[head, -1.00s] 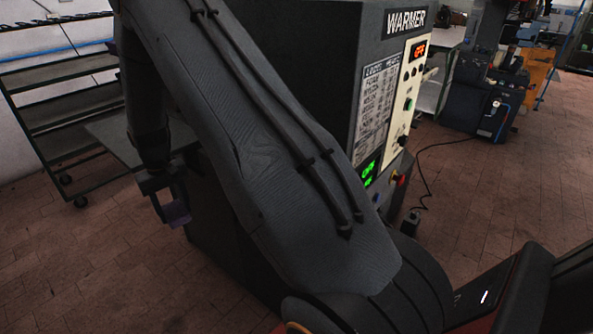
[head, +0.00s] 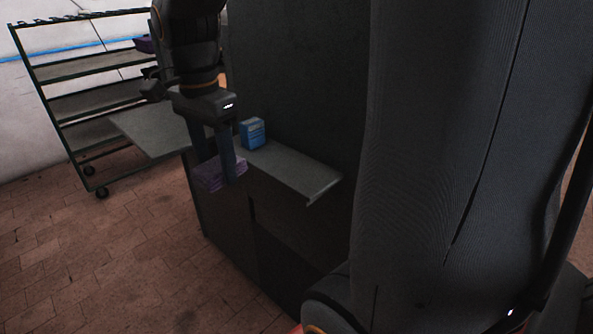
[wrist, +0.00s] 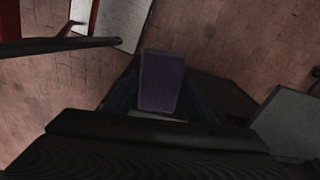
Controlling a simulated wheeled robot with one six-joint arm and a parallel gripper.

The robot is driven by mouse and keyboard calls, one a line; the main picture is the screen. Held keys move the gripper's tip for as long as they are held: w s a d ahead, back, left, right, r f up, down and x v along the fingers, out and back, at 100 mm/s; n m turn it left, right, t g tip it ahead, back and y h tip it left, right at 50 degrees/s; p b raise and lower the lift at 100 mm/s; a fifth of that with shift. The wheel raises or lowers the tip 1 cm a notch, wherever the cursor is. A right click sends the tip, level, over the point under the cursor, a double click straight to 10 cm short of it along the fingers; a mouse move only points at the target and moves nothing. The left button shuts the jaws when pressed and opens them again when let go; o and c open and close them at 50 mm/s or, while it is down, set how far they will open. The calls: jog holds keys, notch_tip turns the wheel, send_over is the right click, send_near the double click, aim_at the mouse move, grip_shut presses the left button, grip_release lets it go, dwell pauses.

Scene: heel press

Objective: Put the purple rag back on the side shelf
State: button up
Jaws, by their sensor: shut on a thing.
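The purple rag (head: 208,178) is pinched between the fingers of my gripper (head: 222,172), which hangs pointing down. In the wrist view the rag (wrist: 161,82) shows as a flat purple block between the two dark fingers. The grey side shelf (head: 300,173) juts from the dark machine's side. Whether the rag touches the shelf cannot be told. A finger and the rag hide part of the shelf.
A blue box (head: 253,134) stands on the shelf, just right of my gripper. A grey flat panel (head: 152,130) sticks out behind my gripper on the left. A wheeled rack (head: 95,103) stands at the back left. The tiled floor (head: 110,250) at front left is clear.

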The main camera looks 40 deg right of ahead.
jog(key=shift+s+r+m, duration=0.2)
jog(key=shift+s+m, duration=0.1)
jog(key=shift+s, duration=0.3)
jog(key=shift+s+r+m, duration=0.2)
jog(key=shift+s+m, duration=0.1)
jog(key=shift+s, duration=0.25)
jog(key=shift+s+d, duration=0.1)
jog(key=shift+d, duration=0.15)
jog(key=p, duration=0.6)
send_near(296, 168)
jog(key=shift+s+f, duration=0.2)
jog(key=shift+f, duration=0.35)
notch_tip(296, 168, down, 4)
jog(key=shift+a+f+p, duration=0.1)
jog(key=shift+f+p, duration=0.1)
jog(key=shift+p, duration=0.75)
jog(key=shift+w+d+f+p, duration=0.1)
jog(key=shift+d+f+p, duration=0.1)
jog(key=shift+f+p, duration=0.15)
jog(key=o, duration=0.9)
jog(key=shift+f, duration=0.15)
jog(key=shift+o, duration=0.5)
